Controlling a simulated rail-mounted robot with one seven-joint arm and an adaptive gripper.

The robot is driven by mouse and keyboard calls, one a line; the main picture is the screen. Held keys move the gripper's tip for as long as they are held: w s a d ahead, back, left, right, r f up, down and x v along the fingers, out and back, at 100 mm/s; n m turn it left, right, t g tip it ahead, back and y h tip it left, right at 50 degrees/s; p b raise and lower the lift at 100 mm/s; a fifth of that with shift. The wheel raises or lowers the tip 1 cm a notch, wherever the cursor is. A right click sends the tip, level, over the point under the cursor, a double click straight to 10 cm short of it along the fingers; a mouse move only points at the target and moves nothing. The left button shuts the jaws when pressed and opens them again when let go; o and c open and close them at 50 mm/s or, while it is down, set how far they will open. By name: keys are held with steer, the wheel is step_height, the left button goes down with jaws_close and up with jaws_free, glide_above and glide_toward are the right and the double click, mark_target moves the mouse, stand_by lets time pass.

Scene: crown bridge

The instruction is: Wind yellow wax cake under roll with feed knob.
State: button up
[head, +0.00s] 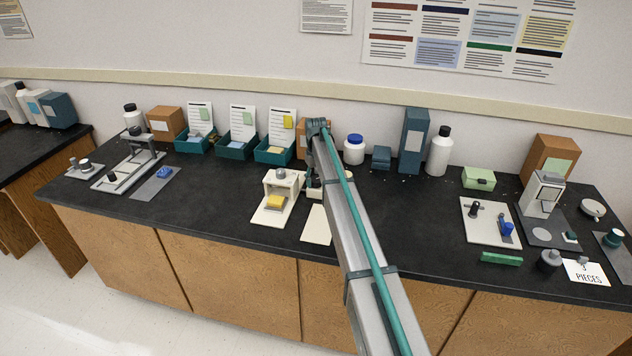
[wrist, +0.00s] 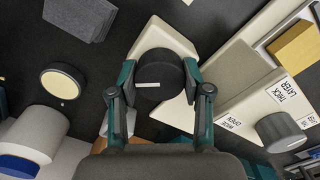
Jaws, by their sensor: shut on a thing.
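The yellow wax cake (head: 276,202) lies on the front bed of the cream roll machine (head: 284,180) in the head view. It also shows at the upper right of the wrist view (wrist: 297,47), outside the machine's housing. The feed knob (wrist: 158,68) is a round black knob with a white line, on the machine's side. My gripper (wrist: 160,80) is shut on it, one finger on each side. In the head view my arm hides most of the gripper and knob. The roll itself is hidden inside the housing.
A grey dial knob (wrist: 280,132) sits beside labels reading "THICK LAYER" and "WIDE OPEN". A cream sheet (head: 316,224) lies right of the machine. Teal bins (head: 274,156) and a blue-lidded jar (head: 354,150) stand behind. The counter right of my arm is partly clear.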

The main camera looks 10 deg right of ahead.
mark_target(316, 178)
steer(key=n, duration=0.4)
steer(key=shift+n+b, duration=0.3)
steer(key=shift+b, duration=0.05)
steer(key=shift+n+b, duration=0.3)
steer(key=shift+n, duration=2.3)
steer(key=o, duration=1.2)
steer(key=shift+c, duration=0.2)
steer(key=shift+r, duration=0.1)
step_height(316, 178, up, 12)
